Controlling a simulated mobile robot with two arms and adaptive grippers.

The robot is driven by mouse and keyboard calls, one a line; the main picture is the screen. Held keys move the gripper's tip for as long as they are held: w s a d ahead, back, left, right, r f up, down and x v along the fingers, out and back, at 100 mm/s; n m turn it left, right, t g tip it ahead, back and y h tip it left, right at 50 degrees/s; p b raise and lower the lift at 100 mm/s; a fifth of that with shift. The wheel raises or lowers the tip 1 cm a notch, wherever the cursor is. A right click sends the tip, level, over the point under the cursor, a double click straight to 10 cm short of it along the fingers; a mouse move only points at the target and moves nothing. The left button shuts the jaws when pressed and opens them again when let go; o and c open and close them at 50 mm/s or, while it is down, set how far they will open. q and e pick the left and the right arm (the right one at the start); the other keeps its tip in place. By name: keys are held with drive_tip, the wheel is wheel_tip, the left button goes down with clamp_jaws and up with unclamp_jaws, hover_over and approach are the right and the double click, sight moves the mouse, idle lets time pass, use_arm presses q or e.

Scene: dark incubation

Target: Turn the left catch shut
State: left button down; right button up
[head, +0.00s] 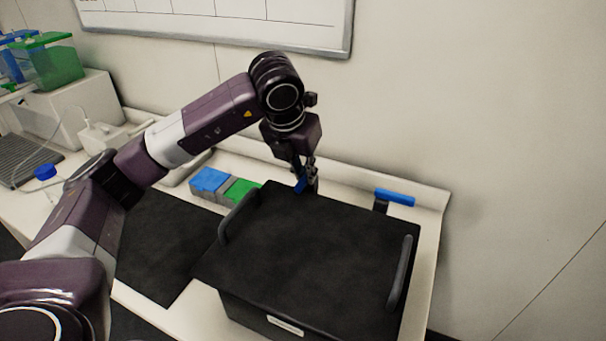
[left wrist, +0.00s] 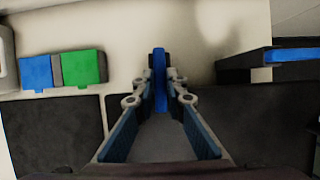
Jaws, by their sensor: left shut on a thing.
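The black box (head: 310,245) stands on the bench with its lid on. The left catch (head: 301,185) has a blue lever at the box's back edge; it also shows in the left wrist view (left wrist: 160,82) as an upright blue bar. My left gripper (head: 309,176) reaches down from above and is shut on this lever, with one fingertip on each side of it in the left wrist view (left wrist: 160,92). The fingers hide part of the catch. The right catch (head: 395,197) has its blue lever lying sideways at the back right. My right gripper is not in view.
Two dark handles (head: 238,216) (head: 400,271) stand up from the lid's sides. A blue tube rack (head: 208,180) and a green one (head: 241,190) sit left of the box. The wall (head: 500,120) is close behind. A dark mat (head: 160,250) lies bare at left.

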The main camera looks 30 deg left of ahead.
use_arm(q)
drive_tip(key=shift+r, duration=0.1)
idle(0.3)
drive_tip(key=c, duration=2)
unclamp_jaws()
drive_tip(key=shift+o, duration=0.2)
drive_tip(key=shift+d, duration=0.1)
drive_tip(key=v, duration=1.2)
